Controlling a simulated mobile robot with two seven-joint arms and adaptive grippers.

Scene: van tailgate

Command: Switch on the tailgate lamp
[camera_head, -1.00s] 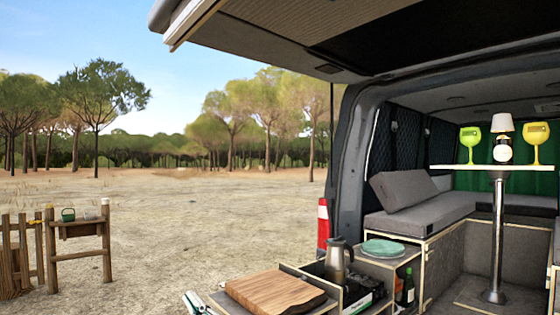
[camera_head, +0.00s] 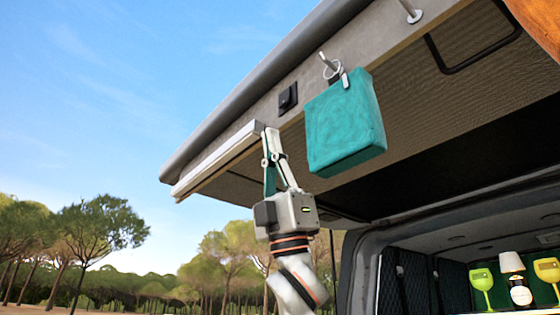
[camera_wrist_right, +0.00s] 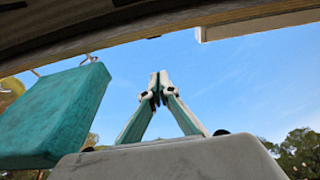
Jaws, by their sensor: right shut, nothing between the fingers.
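A long pale bar (camera_head: 218,160), which looks like the tailgate lamp, runs along the underside of the raised tailgate's edge (camera_head: 250,90). I cannot tell whether it is lit. A small black rocker switch (camera_head: 287,98) sits on the tailgate frame right of the bar's end. My right gripper (camera_head: 268,132) is upright and shut, with nothing between its fingertips. In the head view its tips overlap the bar's right end, below and left of the switch. In the right wrist view the closed fingertips (camera_wrist_right: 158,78) show against sky, apart from the frame edge above. My left gripper is not in view.
A teal box-shaped bag (camera_head: 345,122) hangs from a hook just right of the switch, close to my right gripper; it also shows in the right wrist view (camera_wrist_right: 55,115). Another hook (camera_head: 411,12) is farther right. Open air lies left of the gripper.

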